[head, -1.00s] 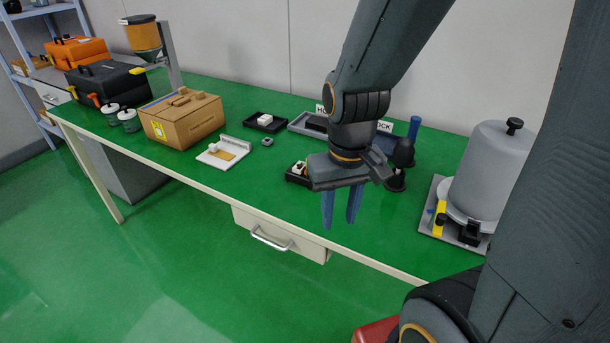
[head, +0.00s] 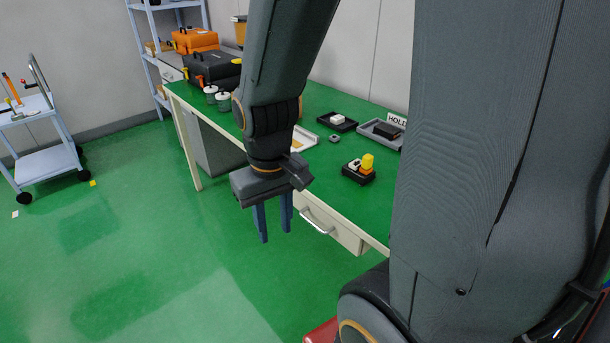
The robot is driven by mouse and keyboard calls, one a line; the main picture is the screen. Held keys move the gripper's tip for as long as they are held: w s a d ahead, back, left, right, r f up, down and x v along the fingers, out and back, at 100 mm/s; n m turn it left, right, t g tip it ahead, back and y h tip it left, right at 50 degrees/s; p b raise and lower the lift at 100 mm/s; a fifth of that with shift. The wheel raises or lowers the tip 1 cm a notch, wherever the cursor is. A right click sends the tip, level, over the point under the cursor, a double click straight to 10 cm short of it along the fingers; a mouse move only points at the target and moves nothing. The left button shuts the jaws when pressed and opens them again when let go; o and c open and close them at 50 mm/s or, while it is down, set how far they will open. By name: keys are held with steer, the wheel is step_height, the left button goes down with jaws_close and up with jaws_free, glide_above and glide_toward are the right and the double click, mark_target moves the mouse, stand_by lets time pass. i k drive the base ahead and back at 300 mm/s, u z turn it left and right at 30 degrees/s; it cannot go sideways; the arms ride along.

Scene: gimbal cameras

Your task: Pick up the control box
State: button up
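A small black box with a white part and a yellow block on top (head: 358,170) sits on the green bench top, right of my gripper in the head view. It looks most like the control box, but I cannot tell for sure. My gripper (head: 274,236) points down with its two blue fingers apart and nothing between them. It appears in front of the bench edge, left of the black box and clear of it. My arm hides part of the bench and whatever is on its right end.
The green bench (head: 330,184) has a drawer handle (head: 318,221) in front. A black tray with a white block (head: 337,121) and a grey tray labelled HOLD (head: 378,133) stand behind. A blue cart (head: 45,160) is at the far left. The green floor between is mostly clear.

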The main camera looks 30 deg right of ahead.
mark_target(353, 169)
steer(key=u, duration=0.45)
steer(key=i, duration=1.5)
steer(key=z, duration=3.1)
